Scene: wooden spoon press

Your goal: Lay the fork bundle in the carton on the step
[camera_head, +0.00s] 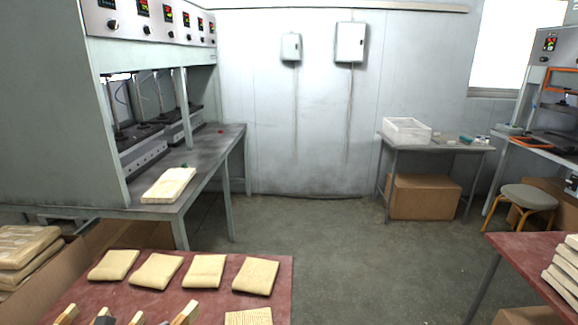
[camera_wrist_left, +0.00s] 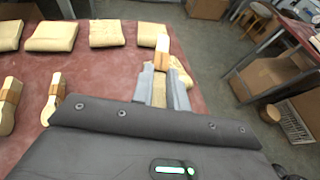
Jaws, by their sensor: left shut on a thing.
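My left gripper (camera_wrist_left: 160,80) is shut on a fork bundle (camera_wrist_left: 162,50), pale wood with a brown band, which points away from the wrist above the red table. The bundle's lower part is hidden between the fingers. Two other banded bundles lie on the table to the left, one at the edge (camera_wrist_left: 8,105) and one nearer (camera_wrist_left: 53,98). In the head view, bundle tops (camera_head: 186,313) show at the bottom edge, cut off by the frame. A cardboard carton (camera_head: 525,316) shows partly at the bottom right; I cannot tell whether it stands on a step. My right gripper is not in view.
The red table (camera_head: 225,300) bears several pale packs (camera_head: 204,271). Another red table (camera_head: 520,250) with stacked pale pieces stands at the right. A stool (camera_head: 528,197) and a cardboard box (camera_head: 424,196) stand farther back. The floor (camera_head: 370,270) between the tables is clear.

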